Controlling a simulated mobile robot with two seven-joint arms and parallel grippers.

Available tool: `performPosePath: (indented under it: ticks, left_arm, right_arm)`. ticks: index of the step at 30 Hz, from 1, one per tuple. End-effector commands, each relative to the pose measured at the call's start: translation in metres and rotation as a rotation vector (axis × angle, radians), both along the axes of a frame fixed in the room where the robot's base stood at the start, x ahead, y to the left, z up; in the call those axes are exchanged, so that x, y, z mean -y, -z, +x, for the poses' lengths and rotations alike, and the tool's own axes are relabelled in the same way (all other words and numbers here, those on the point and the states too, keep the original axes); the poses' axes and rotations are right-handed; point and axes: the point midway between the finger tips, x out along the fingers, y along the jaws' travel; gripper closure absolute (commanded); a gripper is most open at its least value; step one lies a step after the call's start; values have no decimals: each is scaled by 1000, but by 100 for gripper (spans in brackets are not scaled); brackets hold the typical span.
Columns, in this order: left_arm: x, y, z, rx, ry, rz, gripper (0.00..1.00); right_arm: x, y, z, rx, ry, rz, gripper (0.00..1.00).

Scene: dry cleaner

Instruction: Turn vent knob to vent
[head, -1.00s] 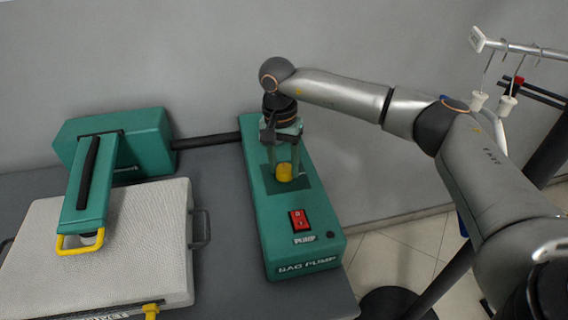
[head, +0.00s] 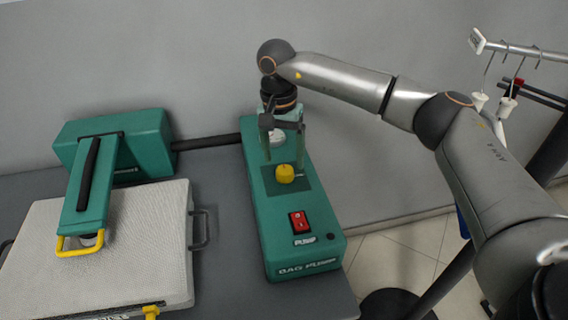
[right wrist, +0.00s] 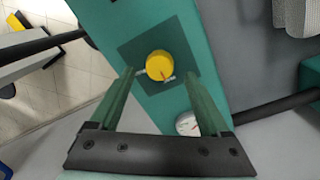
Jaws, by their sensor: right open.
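The yellow vent knob (head: 285,173) sits on a dark square panel on top of the green bag pump (head: 262,215). My right gripper (head: 284,162) is above and behind the knob, pointing down, open and empty. In the right wrist view the knob (right wrist: 159,65) lies just beyond the gap between the fingertips (right wrist: 160,73), with clear space around it. A short red mark shows on the knob, beside small pale marks on the panel that are too small to read. My left gripper is not in view.
A red rocker switch (head: 299,221) is at the pump's front, and a round gauge (right wrist: 187,123) is behind the knob. A green press with a pale padded board (head: 130,235) stands left. A dark hose (head: 207,142) joins them. A hanger rail (head: 520,47) is at right.

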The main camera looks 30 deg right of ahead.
Motion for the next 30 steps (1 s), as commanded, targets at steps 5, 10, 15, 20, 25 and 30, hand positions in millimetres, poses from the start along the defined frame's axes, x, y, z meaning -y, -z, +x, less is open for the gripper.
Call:
performPosePath:
  ticks: [5,10,15,20,25,30]
  left_arm:
    - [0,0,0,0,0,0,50]
    - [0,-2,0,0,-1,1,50]
    - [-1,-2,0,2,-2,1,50]
    - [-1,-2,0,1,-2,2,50]
    - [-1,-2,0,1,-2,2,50]
    - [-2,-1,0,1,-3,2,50]
  right_arm:
    - [-2,-43,3,6,-1,1,19]
    - [-4,-73,4,4,-1,1,19]
    - [-4,-88,4,1,0,1,19]
    - [-4,-92,4,1,-1,1,19]
    - [-4,-91,4,1,-1,1,19]
    - [-4,-91,4,1,-1,1,19]
